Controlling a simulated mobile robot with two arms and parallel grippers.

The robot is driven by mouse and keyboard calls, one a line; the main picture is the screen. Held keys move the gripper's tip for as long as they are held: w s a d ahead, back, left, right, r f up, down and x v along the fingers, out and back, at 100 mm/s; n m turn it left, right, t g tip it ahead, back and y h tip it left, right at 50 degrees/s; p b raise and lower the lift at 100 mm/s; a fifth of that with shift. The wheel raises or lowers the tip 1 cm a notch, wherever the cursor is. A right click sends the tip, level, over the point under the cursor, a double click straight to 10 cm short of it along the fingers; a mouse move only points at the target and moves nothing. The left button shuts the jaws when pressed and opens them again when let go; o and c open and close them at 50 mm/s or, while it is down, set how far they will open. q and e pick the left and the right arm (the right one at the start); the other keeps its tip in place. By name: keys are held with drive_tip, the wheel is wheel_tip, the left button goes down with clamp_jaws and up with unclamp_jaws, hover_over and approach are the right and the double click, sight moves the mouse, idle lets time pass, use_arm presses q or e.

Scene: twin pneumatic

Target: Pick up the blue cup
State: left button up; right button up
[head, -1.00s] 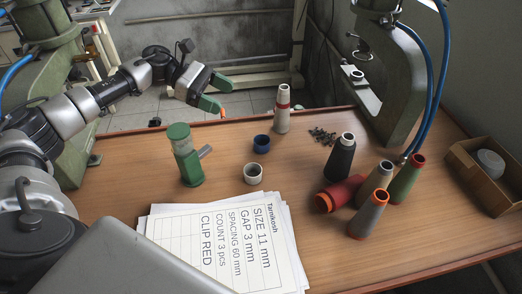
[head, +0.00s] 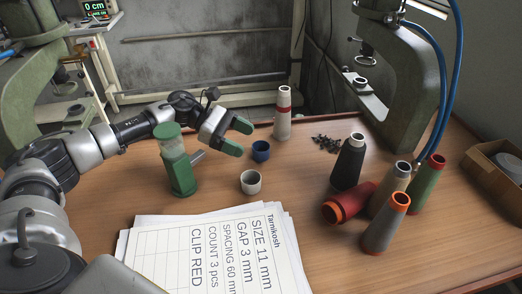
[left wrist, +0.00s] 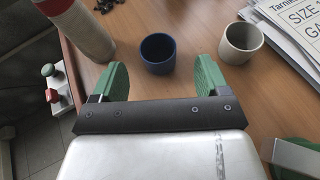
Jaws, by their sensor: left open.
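The blue cup (head: 260,151) stands upright on the wooden table in the head view, behind a white cup (head: 250,182). My left gripper (head: 241,139) is open and empty, with green fingers, just left of the blue cup. In the left wrist view the blue cup (left wrist: 158,53) lies ahead, lined up between the two open fingertips (left wrist: 160,80) and beyond them. The white cup (left wrist: 240,43) is right of the right finger there. No contact with the blue cup shows. My right gripper is not in view.
A green device (head: 177,160) stands left of the cups. A white cone with a red band (head: 282,113) stands behind the blue cup and near the left finger in the wrist view. Papers (head: 215,245) lie in front; several thread cones (head: 385,222) stand right.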

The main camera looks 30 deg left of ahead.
sight(256, 146)
use_arm(q)
drive_tip(key=p+x, duration=0.1)
drive_tip(key=x, duration=0.3)
drive_tip(key=shift+w+d+f, duration=0.25)
drive_tip(key=shift+f, duration=0.1)
drive_tip(key=c, duration=1)
